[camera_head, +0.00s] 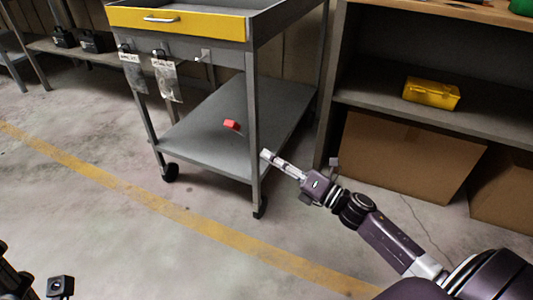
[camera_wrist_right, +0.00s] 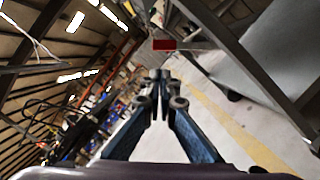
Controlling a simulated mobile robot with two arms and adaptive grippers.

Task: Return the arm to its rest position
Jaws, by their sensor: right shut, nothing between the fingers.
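My right arm comes in from the lower right in the head view. Its gripper (camera_head: 268,156) points up and left beside the near post of a grey cart. In the right wrist view the fingers (camera_wrist_right: 160,76) are together at the tips, with nothing between them. Dark parts, seemingly of my left arm, show at the lower left edge; the left fingers cannot be made out.
The grey cart (camera_head: 205,140) has a yellow drawer (camera_head: 180,22) and bagged tags (camera_head: 166,80) hanging on hooks. A shelf unit (camera_head: 430,118) at right holds a yellow case (camera_head: 431,92) above cardboard boxes (camera_head: 400,158). Open floor with a yellow line (camera_head: 190,222) lies in front.

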